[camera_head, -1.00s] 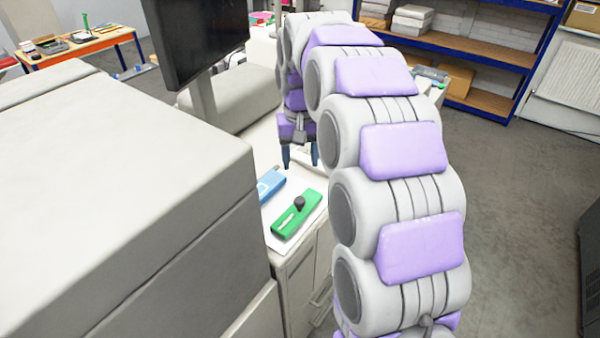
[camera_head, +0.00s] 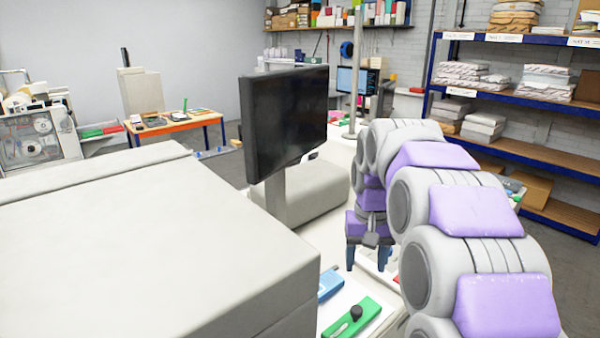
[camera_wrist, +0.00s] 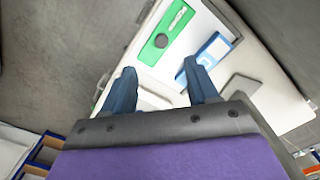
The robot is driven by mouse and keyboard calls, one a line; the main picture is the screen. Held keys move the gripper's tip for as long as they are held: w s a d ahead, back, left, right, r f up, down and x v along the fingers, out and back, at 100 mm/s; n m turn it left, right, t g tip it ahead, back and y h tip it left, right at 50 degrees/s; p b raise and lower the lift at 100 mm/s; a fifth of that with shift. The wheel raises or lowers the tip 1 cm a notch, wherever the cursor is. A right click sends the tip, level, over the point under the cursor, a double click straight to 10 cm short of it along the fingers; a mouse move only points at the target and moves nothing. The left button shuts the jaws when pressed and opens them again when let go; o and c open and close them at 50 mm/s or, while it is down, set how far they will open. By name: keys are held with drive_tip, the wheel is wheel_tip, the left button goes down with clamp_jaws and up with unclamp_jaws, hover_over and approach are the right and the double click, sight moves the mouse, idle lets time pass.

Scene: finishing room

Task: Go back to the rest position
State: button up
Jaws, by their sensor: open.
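My gripper (camera_head: 369,259) hangs at the end of my grey and purple arm, fingers pointing down over the white counter. In the wrist view my gripper (camera_wrist: 158,88) has its two blue fingers apart with nothing between them. A green tool with a black knob (camera_head: 352,318) lies on the counter near its front edge, and a blue device (camera_head: 330,284) lies beside it. Both also show beyond the fingertips in the wrist view, the green tool (camera_wrist: 165,32) and the blue device (camera_wrist: 216,50). My arm hides part of the counter.
A large grey machine (camera_head: 150,250) fills the left foreground. A black monitor (camera_head: 287,120) stands behind the counter. A blue shelf rack (camera_head: 510,147) with packages is at the right back, and an orange table (camera_head: 176,124) is at the left back. Grey floor shows below the rack.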

drive_tip(key=s+a+f, duration=0.1)
drive_tip(key=s+f, duration=0.3)
drive_tip(key=s, duration=0.7)
drive_tip(key=s+a+f+n+g+b, duration=0.1)
drive_tip(key=s+f, duration=0.3)
drive_tip(key=s, duration=0.7)
drive_tip(key=s+a+f+b, duration=0.1)
drive_tip(key=s+f, duration=0.3)
drive_tip(key=s, duration=0.8)
drive_tip(key=shift+a+f+n+g, duration=0.3)
drive_tip(key=shift+a+f, duration=0.05)
drive_tip(key=shift+a, duration=0.15)
